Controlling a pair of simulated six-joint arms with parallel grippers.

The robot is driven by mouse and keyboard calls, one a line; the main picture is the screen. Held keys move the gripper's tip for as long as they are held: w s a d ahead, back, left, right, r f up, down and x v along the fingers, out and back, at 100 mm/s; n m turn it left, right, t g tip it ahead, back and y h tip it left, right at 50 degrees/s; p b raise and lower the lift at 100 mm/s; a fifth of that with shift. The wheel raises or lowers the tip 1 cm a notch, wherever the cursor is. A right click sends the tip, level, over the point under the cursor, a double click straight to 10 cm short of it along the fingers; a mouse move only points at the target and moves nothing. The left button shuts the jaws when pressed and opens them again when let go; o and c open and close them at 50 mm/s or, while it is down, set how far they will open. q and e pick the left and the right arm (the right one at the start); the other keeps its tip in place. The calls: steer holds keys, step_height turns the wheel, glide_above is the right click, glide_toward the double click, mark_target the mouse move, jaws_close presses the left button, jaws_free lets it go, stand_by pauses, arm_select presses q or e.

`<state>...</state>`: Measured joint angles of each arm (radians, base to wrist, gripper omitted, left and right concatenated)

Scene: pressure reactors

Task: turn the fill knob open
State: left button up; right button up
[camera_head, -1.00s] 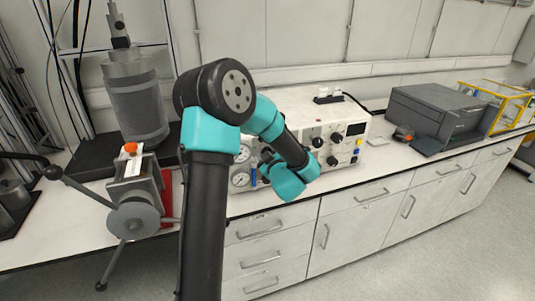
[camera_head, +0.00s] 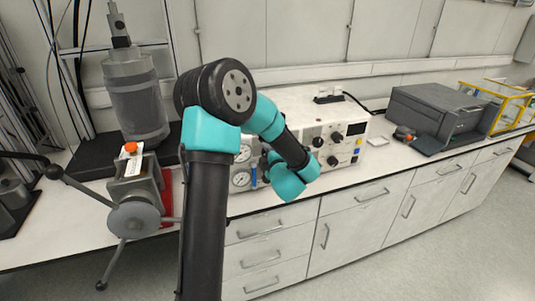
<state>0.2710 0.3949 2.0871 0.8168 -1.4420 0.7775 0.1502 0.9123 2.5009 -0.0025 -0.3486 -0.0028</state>
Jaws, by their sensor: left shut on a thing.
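The control unit (camera_head: 352,128) stands on the bench, with black knobs on its right part and two round gauges (camera_head: 241,179) on its left part. My left gripper (camera_head: 265,164) is at the front of the panel, just right of the gauges, mostly hidden behind my teal wrist. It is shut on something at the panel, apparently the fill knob. That knob is hidden behind the gripper and wrist, so its angle cannot be seen. My right gripper is not in view.
A grey cylindrical reactor (camera_head: 136,100) and a handwheel (camera_head: 134,220) stand on the left. A dark grey device (camera_head: 440,110) and a yellow-framed box (camera_head: 500,97) are on the right. The bench between control unit and device is mostly clear.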

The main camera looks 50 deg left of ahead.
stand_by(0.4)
arm_select(q)
steer(key=o, duration=0.9)
steer(key=v, duration=1.7)
steer(key=shift+s+d, duration=0.15)
steer(key=shift+d, duration=0.05)
